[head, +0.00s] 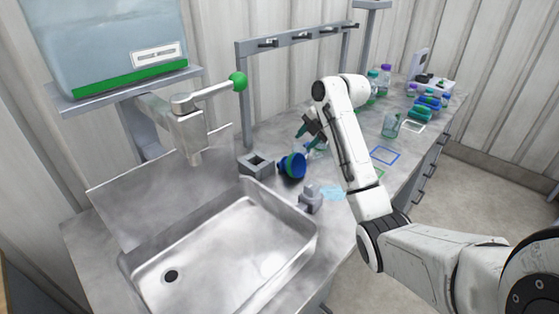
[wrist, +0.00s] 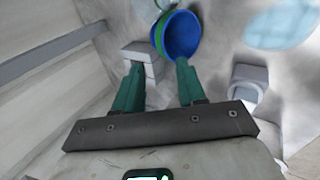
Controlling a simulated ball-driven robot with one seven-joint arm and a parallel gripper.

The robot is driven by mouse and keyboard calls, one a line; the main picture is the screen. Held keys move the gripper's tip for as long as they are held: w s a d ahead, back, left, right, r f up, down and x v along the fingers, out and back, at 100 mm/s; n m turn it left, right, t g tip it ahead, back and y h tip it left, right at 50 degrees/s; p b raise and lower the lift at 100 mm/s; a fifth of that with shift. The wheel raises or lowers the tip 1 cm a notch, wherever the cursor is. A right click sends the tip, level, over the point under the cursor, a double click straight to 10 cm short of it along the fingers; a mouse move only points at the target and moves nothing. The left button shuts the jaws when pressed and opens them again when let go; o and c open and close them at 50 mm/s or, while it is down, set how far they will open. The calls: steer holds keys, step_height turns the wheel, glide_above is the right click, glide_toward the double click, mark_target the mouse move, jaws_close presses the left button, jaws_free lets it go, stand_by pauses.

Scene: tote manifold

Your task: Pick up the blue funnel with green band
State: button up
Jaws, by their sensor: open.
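The blue funnel (head: 293,166) with a green band lies on its side on the counter, just behind the sink's right back corner. In the wrist view the blue funnel (wrist: 180,36) shows its wide mouth, with the green band along its left edge. My gripper (head: 303,130) is just above and behind the funnel in the head view. In the wrist view my gripper (wrist: 160,68) has its two green fingers apart with nothing between them. The funnel lies beyond the fingertips, nearer the right finger.
A grey square holder (head: 257,165) stands left of the funnel, and a grey fitting (head: 311,198) stands in front of it. The metal sink (head: 222,244) is in the foreground. Bottles (head: 384,76) and a glass beaker (head: 391,124) stand farther right along the counter.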

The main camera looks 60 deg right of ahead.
mark_target(294, 155)
steer(key=shift+d+p+x, duration=0.15)
steer(key=shift+p+x, duration=0.2)
steer(key=shift+x, duration=2.35)
steer(key=shift+d+p+x, duration=0.15)
steer(key=shift+p+x, duration=0.2)
steer(key=shift+x, duration=2.35)
steer(key=shift+s, duration=0.1)
steer(key=shift+c, duration=0.5)
jaws_close()
